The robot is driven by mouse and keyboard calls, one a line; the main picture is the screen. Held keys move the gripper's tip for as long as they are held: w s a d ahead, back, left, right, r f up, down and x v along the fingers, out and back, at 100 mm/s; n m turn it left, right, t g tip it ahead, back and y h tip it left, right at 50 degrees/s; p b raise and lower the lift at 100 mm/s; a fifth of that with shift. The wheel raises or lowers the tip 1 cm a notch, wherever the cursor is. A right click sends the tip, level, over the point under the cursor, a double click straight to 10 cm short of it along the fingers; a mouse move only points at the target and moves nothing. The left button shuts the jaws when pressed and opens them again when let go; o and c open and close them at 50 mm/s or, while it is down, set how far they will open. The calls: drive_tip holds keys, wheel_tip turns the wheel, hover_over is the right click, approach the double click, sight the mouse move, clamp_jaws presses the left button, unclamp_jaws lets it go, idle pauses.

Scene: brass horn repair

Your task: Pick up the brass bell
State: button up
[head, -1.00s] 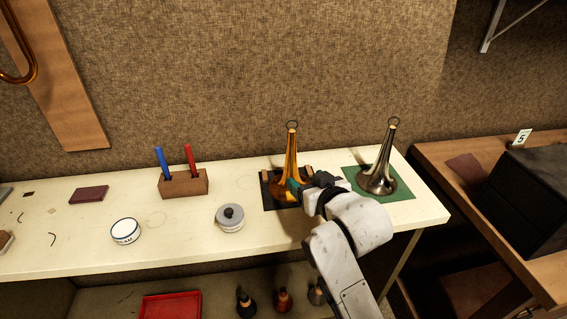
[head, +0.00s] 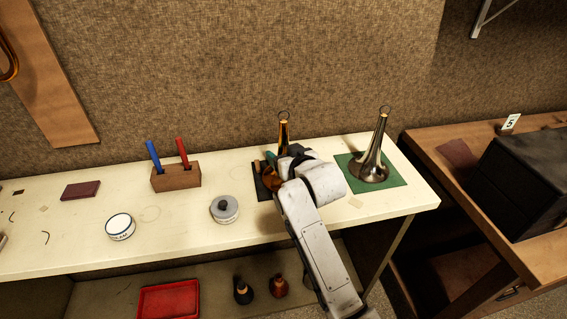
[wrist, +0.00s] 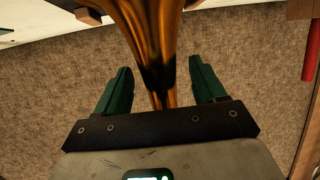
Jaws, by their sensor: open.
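The brass bell (head: 283,130) stands upright, flared end down, on a dark mat (head: 263,191) on the cream bench. My arm hides its lower part in the head view. In the wrist view the brass bell (wrist: 157,45) runs between the two green fingers of my gripper (wrist: 163,90), with a gap on each side. My gripper is open around its narrowing stem and does not grip it. In the head view my gripper (head: 272,160) is at the bell, partly hidden by my wrist.
A silvery bell (head: 371,160) stands on a green mat (head: 391,181) just right of my arm. A wooden block (head: 176,179) with a blue and a red tool, a grey lidded tin (head: 224,209) and a white tin (head: 120,227) stand to the left. Bare bench lies between them.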

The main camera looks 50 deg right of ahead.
drive_tip(key=shift+w+d+f, duration=0.15)
drive_tip(key=shift+w, duration=0.2)
drive_tip(key=c, duration=1.2)
